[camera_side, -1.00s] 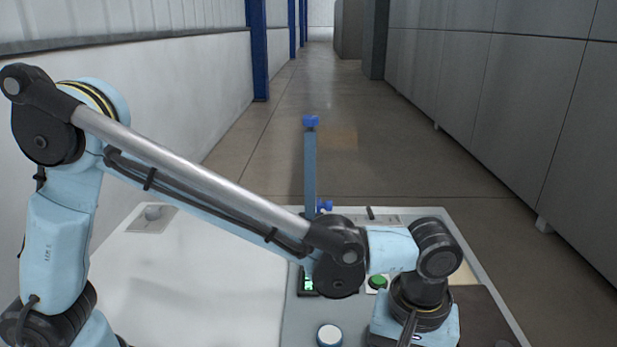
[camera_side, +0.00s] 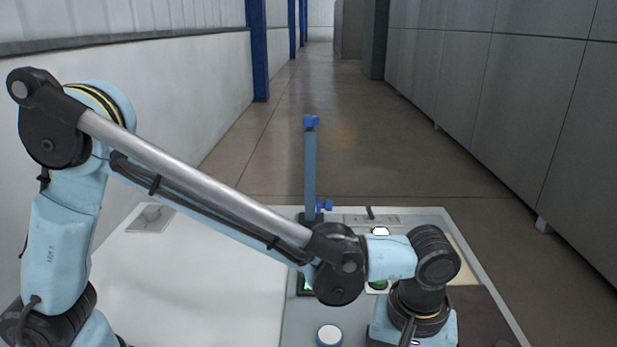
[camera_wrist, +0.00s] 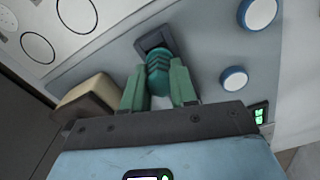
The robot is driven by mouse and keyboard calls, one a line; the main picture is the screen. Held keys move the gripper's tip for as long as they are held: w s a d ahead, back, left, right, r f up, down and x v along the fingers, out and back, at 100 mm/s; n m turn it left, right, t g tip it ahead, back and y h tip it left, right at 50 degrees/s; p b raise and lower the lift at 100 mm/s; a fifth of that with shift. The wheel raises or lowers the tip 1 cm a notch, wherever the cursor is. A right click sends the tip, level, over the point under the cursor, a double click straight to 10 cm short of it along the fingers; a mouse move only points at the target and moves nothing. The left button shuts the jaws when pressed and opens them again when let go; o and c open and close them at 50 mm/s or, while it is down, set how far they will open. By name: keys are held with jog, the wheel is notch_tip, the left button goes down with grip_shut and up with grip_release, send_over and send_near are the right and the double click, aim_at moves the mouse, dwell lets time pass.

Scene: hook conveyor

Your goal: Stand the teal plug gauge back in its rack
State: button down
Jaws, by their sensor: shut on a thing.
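In the wrist view my gripper (camera_wrist: 157,78) is shut on the teal plug gauge (camera_wrist: 156,62), a ribbed teal piece between two green fingers. The gauge's far end meets a dark square holder (camera_wrist: 151,41) on the grey panel, probably the rack. I cannot tell how deep the gauge sits in it, or whether it only lies in front of it. In the side view my wrist hangs at the lower right, and the fingers, gauge and holder are hidden or out of frame.
White round pieces with blue rims (camera_wrist: 234,79) stand right of the holder; one shows in the side view (camera_side: 329,336). A beige and dark block (camera_wrist: 88,97) is close left of the fingers. A blue post (camera_side: 310,165) rises behind my forearm.

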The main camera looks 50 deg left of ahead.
jog(key=shift+f, duration=0.65)
dwell(0.6)
jog(key=shift+c, duration=2.1)
grip_release()
jog(key=shift+r, duration=0.1)
jog(key=shift+r, duration=3.45)
jog(key=shift+a, duration=0.1)
jog(key=s+a+r+m+t, duration=0.1)
jog(key=a+m+t, duration=0.1)
jog(key=a, duration=1.2)
jog(key=s+a+m+t, duration=0.2)
jog(key=a+t, duration=0.3)
jog(key=a, duration=0.8)
jog(key=shift+s+a+r+m, duration=0.15)
jog(key=shift+a+r+m, duration=0.25)
jog(key=shift+m, duration=0.3)
